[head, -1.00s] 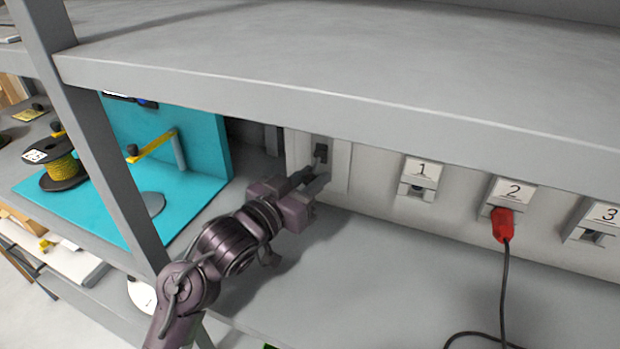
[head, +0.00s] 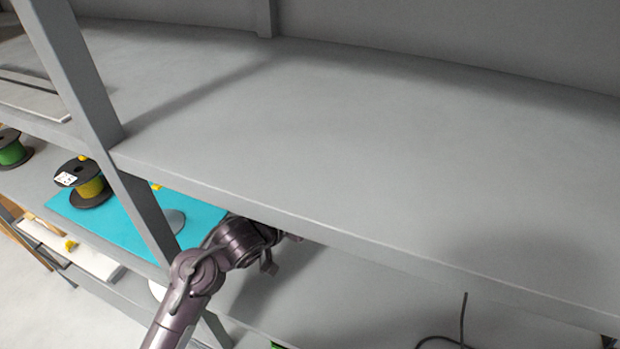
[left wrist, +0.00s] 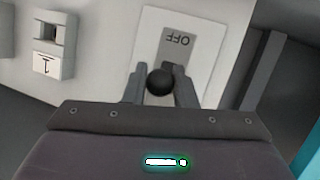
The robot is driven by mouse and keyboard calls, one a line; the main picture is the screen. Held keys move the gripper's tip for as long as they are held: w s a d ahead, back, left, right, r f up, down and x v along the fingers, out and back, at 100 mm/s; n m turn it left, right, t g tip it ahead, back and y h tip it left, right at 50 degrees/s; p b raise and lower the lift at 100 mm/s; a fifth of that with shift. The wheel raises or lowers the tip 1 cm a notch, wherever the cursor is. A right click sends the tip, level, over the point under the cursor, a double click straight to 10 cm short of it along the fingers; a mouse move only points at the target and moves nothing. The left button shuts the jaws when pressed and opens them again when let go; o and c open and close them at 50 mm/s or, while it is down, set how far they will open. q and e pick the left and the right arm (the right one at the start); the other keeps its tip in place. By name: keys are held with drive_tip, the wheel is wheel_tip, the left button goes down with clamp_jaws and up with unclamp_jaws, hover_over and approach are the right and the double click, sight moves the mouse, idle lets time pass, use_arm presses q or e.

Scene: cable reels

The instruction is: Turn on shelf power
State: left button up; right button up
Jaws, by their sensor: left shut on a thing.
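A white switch plate (left wrist: 207,50) fills the middle of the left wrist view. Its grey slot carries the word OFF (left wrist: 178,40), upside down in this view. A switch lever with a round black knob (left wrist: 160,82) sticks out of it towards the camera. My left gripper (left wrist: 160,88) is shut on the lever, one finger on each side of the knob. In the head view my left arm reaches under the shelf board, which hides the fingers and the switch. My right gripper is not in view.
A socket labelled 1 (left wrist: 47,65) is beside the switch plate. The upper shelf board (head: 350,150) is bare and hangs over my left wrist. A shelf post (head: 135,190) stands left of my arm. A cyan board (head: 110,232) and a yellow reel (head: 90,188) are behind it.

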use_arm(q)
wheel_tip(320, 180, up, 2)
drive_tip(key=g+y+p, duration=0.1)
drive_tip(key=g+p, duration=0.1)
drive_tip(key=p, duration=0.5)
drive_tip(key=shift+r+n+g+y+p, duration=0.1)
drive_tip(key=shift+n+g+y+p, duration=0.2)
drive_tip(key=shift+p, duration=0.1)
drive_tip(key=shift+w+r+p, duration=0.1)
drive_tip(key=shift+p, duration=0.25)
drive_tip(key=shift+w+d+g+y, duration=0.1)
drive_tip(key=shift+g+y, duration=0.2)
drive_tip(key=shift+g, duration=0.4)
drive_tip(key=shift+r+g+y+p, duration=0.2)
drive_tip(key=shift+g+y+p, duration=0.1)
drive_tip(key=shift+g, duration=0.2)
drive_tip(key=o, duration=0.9)
drive_tip(key=shift+n, duration=0.3)
